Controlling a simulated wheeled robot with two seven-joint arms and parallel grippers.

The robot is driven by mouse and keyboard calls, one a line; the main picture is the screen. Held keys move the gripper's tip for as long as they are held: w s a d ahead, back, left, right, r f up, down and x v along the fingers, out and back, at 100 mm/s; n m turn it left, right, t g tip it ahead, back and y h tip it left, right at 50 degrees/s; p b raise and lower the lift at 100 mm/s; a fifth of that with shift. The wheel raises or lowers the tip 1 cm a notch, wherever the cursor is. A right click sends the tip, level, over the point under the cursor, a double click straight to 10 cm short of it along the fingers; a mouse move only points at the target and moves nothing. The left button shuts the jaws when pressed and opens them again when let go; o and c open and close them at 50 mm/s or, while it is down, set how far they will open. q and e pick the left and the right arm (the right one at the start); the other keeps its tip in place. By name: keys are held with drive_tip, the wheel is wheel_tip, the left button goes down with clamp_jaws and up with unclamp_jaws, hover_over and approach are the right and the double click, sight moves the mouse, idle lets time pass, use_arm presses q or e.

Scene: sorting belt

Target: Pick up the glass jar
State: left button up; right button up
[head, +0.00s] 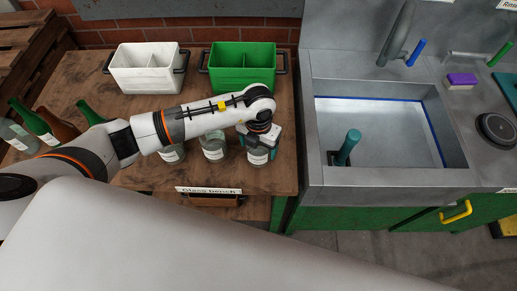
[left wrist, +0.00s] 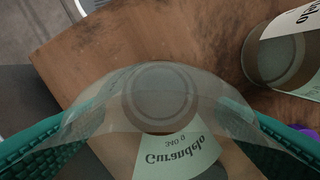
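The glass jar (head: 258,156) is clear with a white label and stands near the right front edge of the wooden bench (head: 140,181). In the left wrist view the jar (left wrist: 160,97) is between the teal fingers, with its round base and a pale label showing. My left gripper (head: 262,141) is over the jar from above, its fingers on either side. The fingers look close to the glass, but whether they press on it cannot be told. Two similar jars, a middle one (head: 214,147) and a left one (head: 172,153), stand to its left. My right gripper is not in view.
A white bin (head: 148,81) and a green bin (head: 242,81) stand at the back of the bench. Several bottles, one a green bottle (head: 88,111), are at the left.

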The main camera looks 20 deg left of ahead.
use_arm(q)
drive_tip(key=c, duration=0.9)
drive_tip(key=shift+r, duration=0.15)
drive_tip(key=shift+w+r, duration=0.1)
drive_tip(key=shift+r, duration=0.2)
wheel_tip(320, 180, up, 9)
drive_tip(key=shift+r+b, duration=0.15)
drive_tip(key=shift+b, duration=0.95)
